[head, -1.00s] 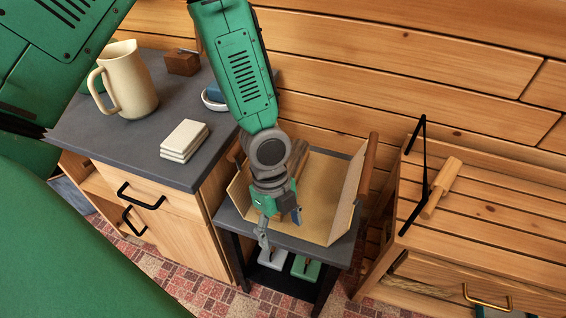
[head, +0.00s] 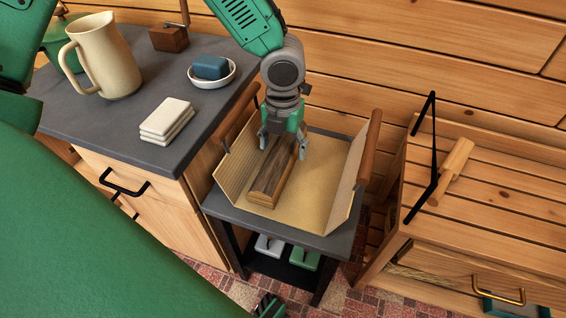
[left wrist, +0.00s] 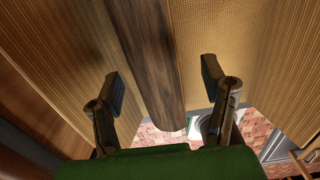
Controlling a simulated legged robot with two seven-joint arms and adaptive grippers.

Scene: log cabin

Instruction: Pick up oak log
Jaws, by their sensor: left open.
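The oak log (head: 271,183) is a dark brown split piece with a lighter edge. It lies in a tan log carrier (head: 317,201) with raised sides and wooden handles, on a small grey-topped table (head: 310,240). My left gripper (head: 283,147) is over the far part of the log, pointing down, open. In the left wrist view the log (left wrist: 150,60) runs between the two spread fingers of the left gripper (left wrist: 164,92), with a gap on each side. In the head view the fingers hide part of the log's far end. My right gripper cannot be made out.
A grey-topped cabinet (head: 110,130) on the left holds a cream pitcher (head: 106,60), white stacked pieces (head: 167,121) and a dish with a blue block (head: 211,68). A slatted wooden chest (head: 500,190) stands right. The carrier's sides rise beside my gripper.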

